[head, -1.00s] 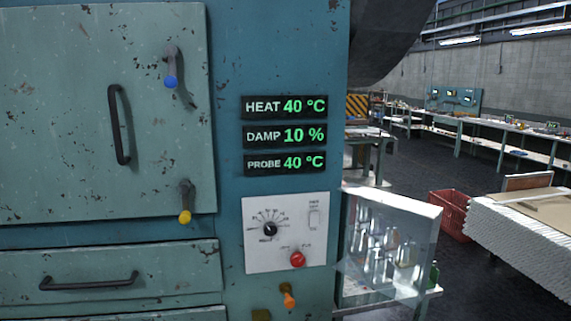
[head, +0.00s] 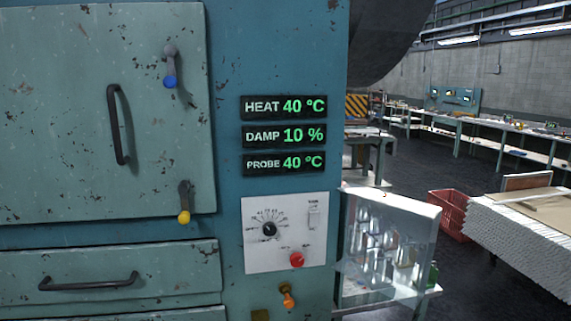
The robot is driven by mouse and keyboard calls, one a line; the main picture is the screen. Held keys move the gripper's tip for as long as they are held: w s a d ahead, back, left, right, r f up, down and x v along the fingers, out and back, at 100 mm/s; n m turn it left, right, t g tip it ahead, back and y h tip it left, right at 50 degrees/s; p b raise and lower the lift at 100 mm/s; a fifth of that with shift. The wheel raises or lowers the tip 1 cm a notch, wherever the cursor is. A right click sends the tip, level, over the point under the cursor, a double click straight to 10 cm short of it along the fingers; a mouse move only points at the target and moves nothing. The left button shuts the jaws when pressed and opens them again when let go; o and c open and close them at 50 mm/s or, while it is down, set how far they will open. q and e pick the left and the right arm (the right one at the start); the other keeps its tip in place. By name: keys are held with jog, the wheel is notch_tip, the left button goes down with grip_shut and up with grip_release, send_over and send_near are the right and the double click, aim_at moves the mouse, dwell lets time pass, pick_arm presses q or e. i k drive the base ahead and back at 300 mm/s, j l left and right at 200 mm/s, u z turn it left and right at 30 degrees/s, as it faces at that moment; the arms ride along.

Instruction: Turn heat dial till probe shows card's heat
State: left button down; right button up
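The heat dial (head: 269,229) is a black knob with a numbered scale on a white control plate (head: 283,262), low on the teal cabinet. The scale's small figures are too blurred to read. Above it, the probe display (head: 284,162) shows 40 °C in green. The heat display (head: 284,106) shows 40 °C and the damp display (head: 284,135) shows 10 %. No card is recognisable in view. Neither of my grippers is in view.
Blue-tipped (head: 170,81), yellow-tipped (head: 184,216) and orange-tipped (head: 289,300) levers stick out. A clear case of bottles (head: 388,245) stands right of the cabinet. Open floor lies beyond, near a red crate (head: 448,213).

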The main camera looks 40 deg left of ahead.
aim_at(269, 230)
jog(key=u, duration=1.3)
